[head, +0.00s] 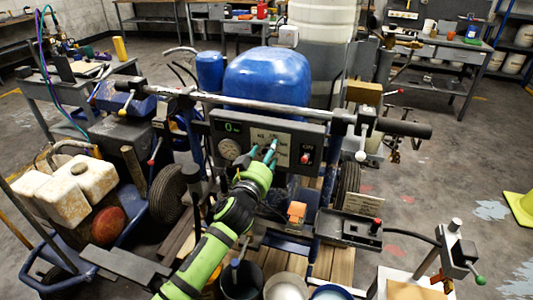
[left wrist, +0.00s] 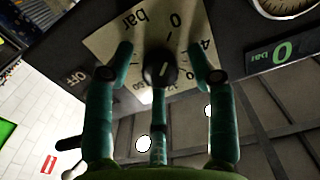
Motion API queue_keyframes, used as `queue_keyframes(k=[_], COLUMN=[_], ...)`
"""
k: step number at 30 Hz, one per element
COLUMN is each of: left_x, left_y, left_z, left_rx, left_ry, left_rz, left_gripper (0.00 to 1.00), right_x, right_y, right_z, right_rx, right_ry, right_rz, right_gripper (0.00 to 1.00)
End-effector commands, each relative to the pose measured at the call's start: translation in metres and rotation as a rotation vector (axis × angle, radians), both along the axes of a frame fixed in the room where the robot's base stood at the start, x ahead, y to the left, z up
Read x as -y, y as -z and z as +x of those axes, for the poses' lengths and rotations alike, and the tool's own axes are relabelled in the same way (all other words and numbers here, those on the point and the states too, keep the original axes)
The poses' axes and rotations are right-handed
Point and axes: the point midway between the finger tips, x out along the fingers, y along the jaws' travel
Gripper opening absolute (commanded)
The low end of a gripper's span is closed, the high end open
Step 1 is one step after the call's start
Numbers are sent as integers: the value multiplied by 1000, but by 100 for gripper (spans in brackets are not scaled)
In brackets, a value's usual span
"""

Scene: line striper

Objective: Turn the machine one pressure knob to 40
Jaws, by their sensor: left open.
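The pressure knob (left wrist: 160,71) is black and round with a pale pointer line. It sits on a light scale plate (left wrist: 100,42) with printed marks, "bar", a 0 and a partly hidden 4. My left gripper (head: 264,151) is in front of the machine's control panel (head: 288,136). In the left wrist view its teal fingers are spread open around the knob, one on each side and one below. I cannot tell whether any finger touches it. A green digital display (head: 232,128) reads 0 bar. My right gripper is not in view.
A round gauge (head: 228,149) and an ON/OFF switch (head: 306,154) flank the scale plate. A handlebar (head: 285,108) runs across behind the panel top. A blue tank (head: 268,77) stands beyond. Buckets (head: 285,287) are in front below. Open floor lies to the right.

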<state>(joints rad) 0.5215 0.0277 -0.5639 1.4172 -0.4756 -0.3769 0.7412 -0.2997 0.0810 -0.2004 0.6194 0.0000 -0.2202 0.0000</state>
Motion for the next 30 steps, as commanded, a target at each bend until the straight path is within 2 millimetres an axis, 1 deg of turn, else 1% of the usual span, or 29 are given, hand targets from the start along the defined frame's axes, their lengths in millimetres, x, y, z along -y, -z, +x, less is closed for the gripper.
queue_keyframes(k=[8, 9, 11, 12, 13, 23, 30], left_x=[1, 1, 1, 1, 1, 1, 1], left_y=[0, 0, 0, 0, 0, 0, 0], left_z=[2, 2, 2, 2, 2, 2, 2], left_rx=[0, 0, 0, 0, 0, 4, 36], left_ry=[1, 1, 1, 1, 1, 1, 0], left_rz=[-1, -1, -1, -1, -1, 13, 109], left_gripper=[56, 52, 28, 12, 0, 0, 0], right_x=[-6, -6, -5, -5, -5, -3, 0], right_y=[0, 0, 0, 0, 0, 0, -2], right_z=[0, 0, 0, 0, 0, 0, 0], right_rx=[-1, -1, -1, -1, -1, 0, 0], right_ry=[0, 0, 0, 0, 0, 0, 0], right_rz=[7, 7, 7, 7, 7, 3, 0], right_gripper=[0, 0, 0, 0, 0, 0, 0])
